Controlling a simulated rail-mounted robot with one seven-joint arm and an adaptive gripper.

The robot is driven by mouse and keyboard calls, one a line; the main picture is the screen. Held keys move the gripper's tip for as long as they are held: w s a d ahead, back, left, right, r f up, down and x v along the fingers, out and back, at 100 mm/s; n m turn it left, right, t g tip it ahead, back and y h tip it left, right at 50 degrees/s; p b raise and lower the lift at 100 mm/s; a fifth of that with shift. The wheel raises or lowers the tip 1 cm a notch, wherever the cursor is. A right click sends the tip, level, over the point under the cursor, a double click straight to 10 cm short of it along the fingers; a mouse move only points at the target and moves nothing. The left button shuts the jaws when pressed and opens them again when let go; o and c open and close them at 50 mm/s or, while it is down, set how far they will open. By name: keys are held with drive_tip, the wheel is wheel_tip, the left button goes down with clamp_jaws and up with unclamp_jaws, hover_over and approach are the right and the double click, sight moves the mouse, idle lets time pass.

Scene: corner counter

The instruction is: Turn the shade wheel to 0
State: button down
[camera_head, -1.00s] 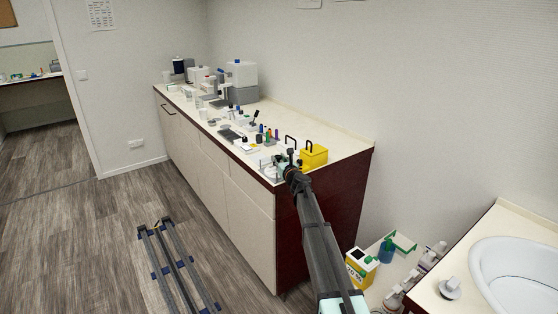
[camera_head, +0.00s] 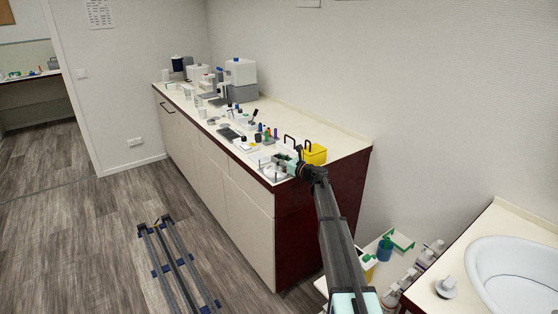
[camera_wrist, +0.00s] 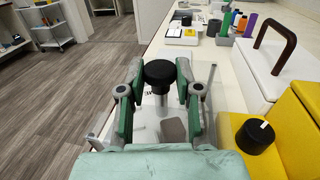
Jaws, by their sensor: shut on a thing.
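My gripper (camera_wrist: 158,78) is at the near end of the counter, with its green-padded fingers on either side of a round black knob (camera_wrist: 160,72). The knob stands on a stem above a clear part, and the fingers are shut on it. A second black knob with a white mark (camera_wrist: 257,134) sits on a yellow box (camera_wrist: 290,130) to the right, apart from the fingers. I cannot tell which knob is the shade wheel; no numbers are readable. In the head view my gripper (camera_head: 293,167) is beside the yellow box (camera_head: 315,153), too small for detail.
A white case with a brown handle (camera_wrist: 272,44) stands close on the right. Several coloured markers (camera_wrist: 234,22) and small items stand farther along the counter (camera_head: 335,138). Larger white equipment (camera_head: 240,75) is at the far end. Open floor (camera_head: 110,240) lies left.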

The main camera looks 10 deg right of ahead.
drive_tip(key=shift+w+r+n+g+y, duration=0.1)
drive_tip(key=shift+n+g+y, duration=0.4)
drive_tip(key=shift+y, duration=0.1)
drive_tip(key=c, duration=0.8)
unclamp_jaws()
drive_tip(key=v, duration=1.2)
